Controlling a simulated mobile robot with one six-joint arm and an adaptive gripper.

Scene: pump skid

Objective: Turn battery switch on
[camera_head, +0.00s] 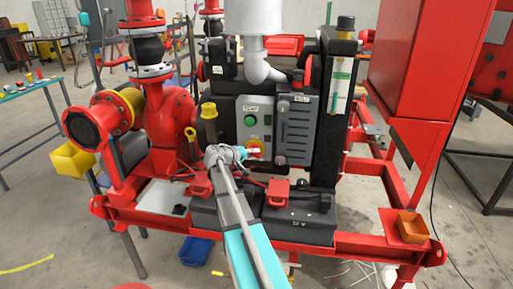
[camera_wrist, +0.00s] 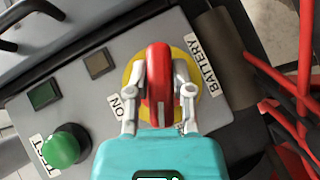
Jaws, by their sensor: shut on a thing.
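The battery switch is a red handle (camera_wrist: 158,75) on a yellow round plate (camera_wrist: 205,82), mounted on a grey panel. Labels reading BATTERY and ON lie on either side of it in the wrist view. My gripper (camera_wrist: 159,92) has one finger on each side of the red handle and is shut on it.
A green TEST button (camera_wrist: 61,149) sits on the same panel, with small green and brown squares near it. Red cables (camera_wrist: 290,100) run beside the panel. In the head view, two batteries with red clamps (camera_head: 276,191) stand below, and a grey louvred box (camera_head: 296,128) is to the right.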

